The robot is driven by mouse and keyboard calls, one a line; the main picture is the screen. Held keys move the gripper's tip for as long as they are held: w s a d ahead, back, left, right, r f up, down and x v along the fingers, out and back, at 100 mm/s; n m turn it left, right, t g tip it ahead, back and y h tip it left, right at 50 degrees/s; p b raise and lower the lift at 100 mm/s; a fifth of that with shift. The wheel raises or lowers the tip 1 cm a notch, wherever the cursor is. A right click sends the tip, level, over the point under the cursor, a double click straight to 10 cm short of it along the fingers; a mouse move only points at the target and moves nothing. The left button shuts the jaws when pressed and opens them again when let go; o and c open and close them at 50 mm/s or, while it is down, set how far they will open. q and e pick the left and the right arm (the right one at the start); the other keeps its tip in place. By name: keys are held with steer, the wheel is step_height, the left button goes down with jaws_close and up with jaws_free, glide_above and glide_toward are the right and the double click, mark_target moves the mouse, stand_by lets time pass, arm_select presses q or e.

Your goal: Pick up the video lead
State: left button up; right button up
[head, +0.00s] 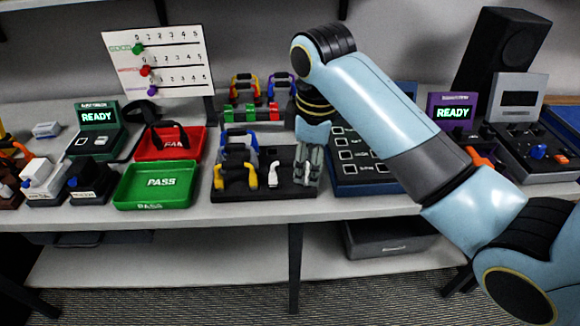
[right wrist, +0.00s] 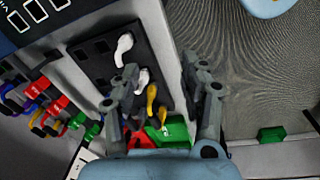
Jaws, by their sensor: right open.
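A black board (head: 262,188) at the table's front holds several short leads. A blue lead (head: 238,136) stands at its back, a yellow-ended lead (head: 220,176) at its front left, and a white plug (head: 273,176) right of that. No readable label shows which is the video lead. My right gripper (head: 308,168) points down at the board's right end, open and empty. In the right wrist view its fingers (right wrist: 160,72) straddle the board's edge. One white plug (right wrist: 143,80) is beside the left finger; another white plug (right wrist: 123,47) lies just beyond it. My left gripper is not in view.
A green PASS tray (head: 155,203) and a red tray (head: 168,155) stand left of the board. A blue panel (head: 360,180) is close on the right. Behind is a rack with red and purple leads (head: 250,112). The table's front edge is near.

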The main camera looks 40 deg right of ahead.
mark_target(290, 160)
steer(key=w+r+n, duration=0.1)
steer(key=w, duration=0.1)
steer(key=w+r+n, duration=0.1)
steer(key=w, duration=0.2)
steer(key=w+r+n+g, duration=0.1)
steer(key=w, duration=0.1)
steer(key=shift+w+d+r, duration=0.25)
steer(key=shift+d+r, duration=0.05)
steer(key=shift+d, duration=0.1)
steer(key=f, duration=0.5)
steer(key=f+p, duration=0.1)
steer(key=f, duration=0.4)
steer(key=shift+w+d+f, duration=0.15)
steer(key=shift+w, duration=0.05)
jaws_close()
